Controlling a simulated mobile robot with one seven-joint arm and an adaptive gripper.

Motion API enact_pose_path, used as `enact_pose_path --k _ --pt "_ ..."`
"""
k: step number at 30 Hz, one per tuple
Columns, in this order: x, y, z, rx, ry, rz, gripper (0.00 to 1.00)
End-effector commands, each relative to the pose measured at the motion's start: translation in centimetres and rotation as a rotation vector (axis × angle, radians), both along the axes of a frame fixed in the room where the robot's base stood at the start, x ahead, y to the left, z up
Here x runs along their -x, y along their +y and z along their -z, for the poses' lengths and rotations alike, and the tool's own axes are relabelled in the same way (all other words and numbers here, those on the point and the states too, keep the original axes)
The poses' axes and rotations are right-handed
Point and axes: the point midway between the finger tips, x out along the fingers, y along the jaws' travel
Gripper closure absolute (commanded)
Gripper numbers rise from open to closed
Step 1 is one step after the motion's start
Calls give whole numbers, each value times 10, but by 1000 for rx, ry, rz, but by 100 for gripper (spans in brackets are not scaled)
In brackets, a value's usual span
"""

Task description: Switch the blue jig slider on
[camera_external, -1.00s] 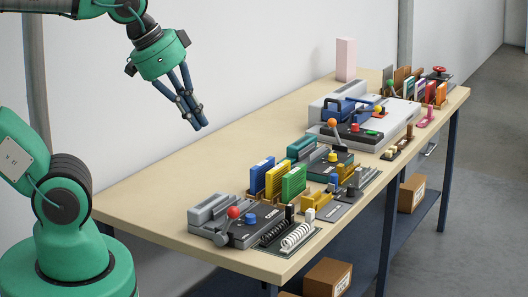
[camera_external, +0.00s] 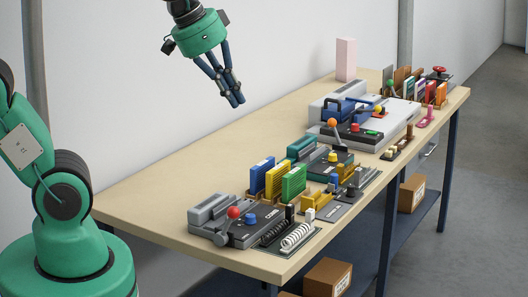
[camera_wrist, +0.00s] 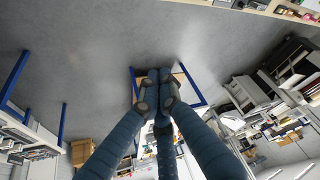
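I cannot tell for sure which part is the blue jig slider. A dark blue block with a raised handle (camera_external: 333,107) stands on the large light grey unit (camera_external: 402,117) toward the far half of the bench. A blue bar (camera_external: 362,99) lies beside it. Whether any slider is on or off is too small to tell. My gripper (camera_external: 236,102) hangs in the air above the back left part of the bench, well apart from these parts. Its three dark blue fingers meet at the tips with nothing between them, as the wrist view (camera_wrist: 157,98) also shows.
A dark grey unit (camera_external: 265,232) with a red ball and blue knob stands at the near end. Blue, yellow and green upright blocks (camera_external: 276,179) stand behind it. An orange-knobbed lever (camera_external: 332,122) and a pink block (camera_external: 345,60) are farther back. The bench's left side (camera_external: 160,190) is clear.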

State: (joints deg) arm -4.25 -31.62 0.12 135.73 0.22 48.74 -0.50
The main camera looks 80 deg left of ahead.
Motion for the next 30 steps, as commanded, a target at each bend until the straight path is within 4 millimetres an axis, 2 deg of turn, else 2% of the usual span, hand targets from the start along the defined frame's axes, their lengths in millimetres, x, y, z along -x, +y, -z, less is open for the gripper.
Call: enact_pose_path --k 14,30 --pt "-90 44 -13 3 22 -84 100" --pt "-188 111 0 7 45 -177 100"
